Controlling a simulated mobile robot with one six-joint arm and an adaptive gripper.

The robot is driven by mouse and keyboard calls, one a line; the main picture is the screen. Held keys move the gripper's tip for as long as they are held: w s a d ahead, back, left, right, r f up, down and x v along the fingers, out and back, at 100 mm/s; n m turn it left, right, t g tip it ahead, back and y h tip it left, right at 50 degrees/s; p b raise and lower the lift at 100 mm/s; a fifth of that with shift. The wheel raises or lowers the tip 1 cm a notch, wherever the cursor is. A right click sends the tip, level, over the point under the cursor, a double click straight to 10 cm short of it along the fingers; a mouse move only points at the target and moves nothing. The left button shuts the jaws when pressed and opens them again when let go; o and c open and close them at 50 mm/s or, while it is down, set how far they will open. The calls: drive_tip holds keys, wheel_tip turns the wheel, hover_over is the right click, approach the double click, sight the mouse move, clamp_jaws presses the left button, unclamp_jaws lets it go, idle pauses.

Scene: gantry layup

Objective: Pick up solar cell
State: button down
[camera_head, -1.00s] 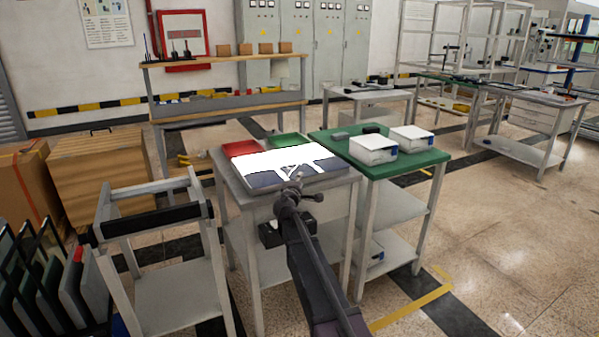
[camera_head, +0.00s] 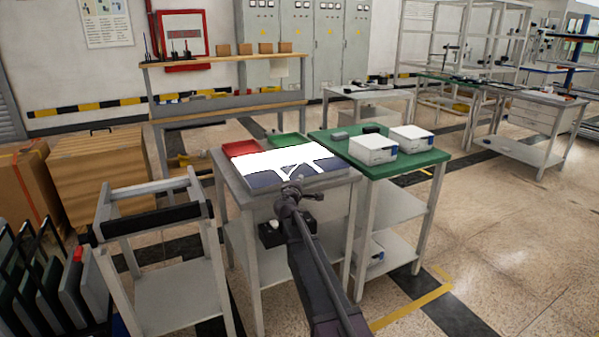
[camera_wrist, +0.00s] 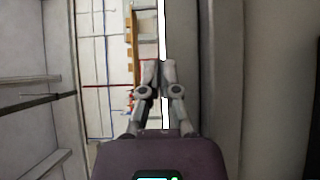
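A dark blue flat panel, which looks like the solar cell (camera_head: 262,180), lies on the grey table in the head view. The bright white area (camera_head: 265,161) on it is overexposed, so I cannot tell whether this is glare or a separate sheet. My gripper is in front of the panel in the head view, its fingers hard to make out against the white. In the wrist view my gripper (camera_wrist: 160,65) has its two fingertips close together. A thin white strip (camera_wrist: 163,25) runs up from between them, and I cannot tell whether they hold it.
The grey table (camera_head: 238,192) also bears a red tray (camera_head: 240,148) and a green tray (camera_head: 285,140). A green-topped table (camera_head: 425,158) with white boxes (camera_head: 373,149) adjoins it on the right. An empty grey stand (camera_head: 170,295) and upright panels are at left.

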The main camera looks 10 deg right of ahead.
sight(300, 171)
drive_tip(key=shift+r, duration=0.15)
wheel_tip(300, 171, up, 3)
drive_tip(key=p, duration=0.3)
drive_tip(key=shift+r+p, duration=0.15)
drive_tip(key=shift+p, duration=0.15)
drive_tip(key=s+r+p, duration=0.1)
drive_tip(key=s, duration=1.5)
drive_tip(key=shift+r, duration=0.2)
drive_tip(key=shift+s, duration=0.2)
idle(0.9)
